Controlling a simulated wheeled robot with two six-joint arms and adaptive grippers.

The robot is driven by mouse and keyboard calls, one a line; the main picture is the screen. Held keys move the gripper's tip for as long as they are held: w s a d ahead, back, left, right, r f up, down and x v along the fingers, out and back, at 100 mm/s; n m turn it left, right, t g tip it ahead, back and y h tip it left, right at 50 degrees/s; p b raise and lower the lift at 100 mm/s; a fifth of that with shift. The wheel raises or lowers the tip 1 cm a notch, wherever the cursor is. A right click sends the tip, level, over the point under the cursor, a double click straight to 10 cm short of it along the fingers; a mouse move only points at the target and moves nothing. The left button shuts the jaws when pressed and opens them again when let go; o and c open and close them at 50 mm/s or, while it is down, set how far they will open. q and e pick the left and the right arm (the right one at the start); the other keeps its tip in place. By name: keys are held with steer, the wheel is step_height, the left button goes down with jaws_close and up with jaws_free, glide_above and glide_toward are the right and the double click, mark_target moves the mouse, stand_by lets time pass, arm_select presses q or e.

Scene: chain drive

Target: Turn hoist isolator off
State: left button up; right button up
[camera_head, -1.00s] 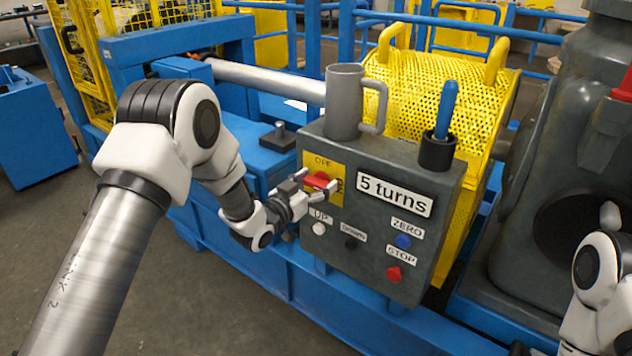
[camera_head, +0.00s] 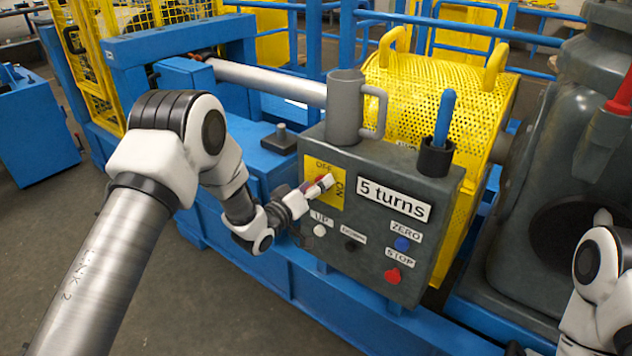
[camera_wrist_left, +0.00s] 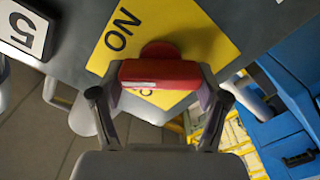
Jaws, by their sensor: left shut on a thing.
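The hoist isolator is a red handle (camera_wrist_left: 160,75) on a yellow plate (camera_head: 338,199) at the upper left of a grey control box. The plate reads OFF along its top and ON at its right side. My left gripper (camera_head: 322,183) covers most of the handle in the head view. In the left wrist view my left gripper (camera_wrist_left: 160,92) has a finger at each end of the red handle and is shut on it. The handle lies slanted to the plate's edges there. My right arm shows at the right edge; its gripper is not seen.
The box carries a "5 turns" sign (camera_head: 394,200), a white UP button (camera_head: 320,230), a dark button (camera_head: 351,246), a blue ZERO button (camera_head: 402,244) and a red STOP button (camera_head: 392,276). A grey mug (camera_head: 344,105) and a holder with a blue tool (camera_head: 445,118) stand on top.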

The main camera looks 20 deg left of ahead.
arm_select(q)
steer(key=n+p, duration=0.1)
steer(key=n, duration=0.4)
steer(key=shift+w+a+n, duration=0.1)
steer(key=shift+n, duration=0.2)
steer(key=n, duration=0.1)
steer(key=n+p, duration=0.1)
steer(key=n, duration=0.2)
steer(key=shift+f+n, duration=0.25)
steer(key=shift+n, duration=0.15)
steer(key=o, duration=1.2)
steer(key=shift+c, duration=0.2)
steer(key=v, duration=1.2)
